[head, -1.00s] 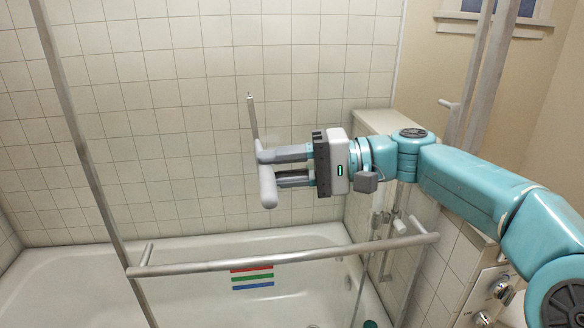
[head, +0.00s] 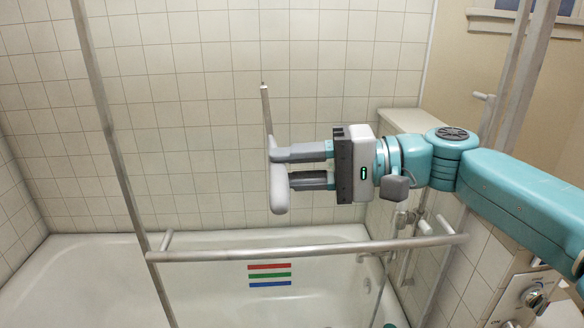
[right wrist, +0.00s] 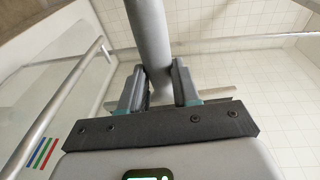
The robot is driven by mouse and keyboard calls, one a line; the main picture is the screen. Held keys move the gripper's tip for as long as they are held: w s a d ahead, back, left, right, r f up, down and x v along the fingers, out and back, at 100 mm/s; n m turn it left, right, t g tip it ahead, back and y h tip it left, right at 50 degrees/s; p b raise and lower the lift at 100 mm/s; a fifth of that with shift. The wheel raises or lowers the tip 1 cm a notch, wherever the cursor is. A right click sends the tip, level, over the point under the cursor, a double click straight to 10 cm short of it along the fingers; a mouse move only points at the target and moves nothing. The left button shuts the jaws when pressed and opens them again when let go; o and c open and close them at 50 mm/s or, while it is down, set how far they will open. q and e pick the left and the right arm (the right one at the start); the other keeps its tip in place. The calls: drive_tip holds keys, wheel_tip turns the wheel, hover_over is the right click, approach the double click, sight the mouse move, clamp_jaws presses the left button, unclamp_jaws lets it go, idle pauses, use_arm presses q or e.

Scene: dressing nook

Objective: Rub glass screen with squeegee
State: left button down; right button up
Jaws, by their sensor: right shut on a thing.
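The glass screen (head: 325,285) is a clear pane framed by metal posts, with a horizontal bar across it and red, green and blue stripes. The pane also shows at the left of the right wrist view (right wrist: 65,100). My right gripper (head: 285,168) is shut on the grey handle of the squeegee (head: 278,192), above the bar. The squeegee's thin head (head: 266,108) rises nearly upright, seen edge-on. The handle also shows between both fingers in the right wrist view (right wrist: 150,40). I cannot tell whether the squeegee touches the glass. My left gripper is not in view.
The metal bar (head: 310,249) crosses below my right gripper. A white bathtub (head: 80,265) and tiled wall (head: 200,120) lie behind the glass. A metal post (head: 108,120) stands at left. Shower fittings (head: 415,222) are right of the gripper.

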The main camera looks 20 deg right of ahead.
drive_tip(key=shift+s+a, duration=0.2)
drive_tip(key=shift+s, duration=0.6)
drive_tip(key=shift+s+b, duration=0.1)
drive_tip(key=shift+b, duration=0.25)
drive_tip(key=s, duration=0.1)
drive_tip(key=s+b, duration=0.1)
drive_tip(key=shift+s+a, duration=0.35)
drive_tip(key=shift+a, duration=0.05)
drive_tip(key=shift+s, duration=0.1)
